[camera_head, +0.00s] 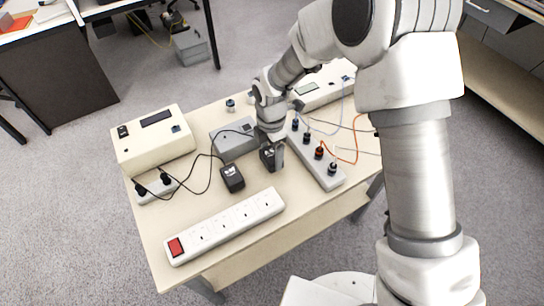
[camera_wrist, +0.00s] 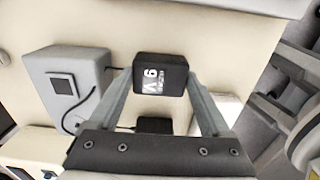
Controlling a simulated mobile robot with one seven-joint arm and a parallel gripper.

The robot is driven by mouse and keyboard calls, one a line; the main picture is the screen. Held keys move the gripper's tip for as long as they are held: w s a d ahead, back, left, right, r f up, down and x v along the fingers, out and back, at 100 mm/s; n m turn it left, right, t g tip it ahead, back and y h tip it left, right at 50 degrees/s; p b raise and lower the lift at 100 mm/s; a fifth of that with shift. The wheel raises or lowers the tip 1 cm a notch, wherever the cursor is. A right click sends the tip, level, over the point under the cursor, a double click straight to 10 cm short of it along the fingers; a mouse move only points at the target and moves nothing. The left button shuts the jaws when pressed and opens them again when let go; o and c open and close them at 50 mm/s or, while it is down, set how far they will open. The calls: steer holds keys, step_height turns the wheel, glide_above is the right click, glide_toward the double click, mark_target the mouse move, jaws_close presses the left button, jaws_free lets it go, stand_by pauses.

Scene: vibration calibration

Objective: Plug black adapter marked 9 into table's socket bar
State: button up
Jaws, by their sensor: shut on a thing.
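My gripper (camera_head: 272,152) is shut on a black adapter (camera_head: 267,157), near the middle of the table. In the wrist view the adapter (camera_wrist: 160,75) sits between the two fingertips, and its white print reads like a 9 with a V. I cannot tell whether it touches the tabletop. A second black adapter (camera_head: 232,178) with pale print stands on the table to the left and nearer the front. The white socket bar (camera_head: 225,226) lies along the table's front, with a red switch at its left end and a row of empty sockets. The held adapter is behind it.
A cream box (camera_head: 154,140) stands at the left, with a small strip holding black plugs in front. A grey box (camera_head: 234,138) stands left of my gripper. A grey-white strip (camera_head: 318,160) with several plugs and cables lies to the right. Tabletop between the adapters and socket bar is bare.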

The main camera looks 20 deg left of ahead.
mark_target(271, 155)
steer(key=shift+r+p, duration=1.65)
steer(key=shift+r, duration=0.85)
steer(key=s, duration=0.5)
steer(key=s+r+b, duration=0.1)
steer(key=s, duration=0.5)
steer(key=s+a, duration=0.1)
steer(key=s, duration=0.4)
steer(key=shift+s+r, duration=0.35)
steer(key=shift+s, duration=0.05)
steer(key=shift+a+f+b, duration=0.1)
steer(key=shift+f+b, duration=0.85)
steer(key=shift+f, duration=0.05)
steer(key=shift+f+b, duration=0.75)
steer(key=shift+f, duration=0.45)
stand_by(1.3)
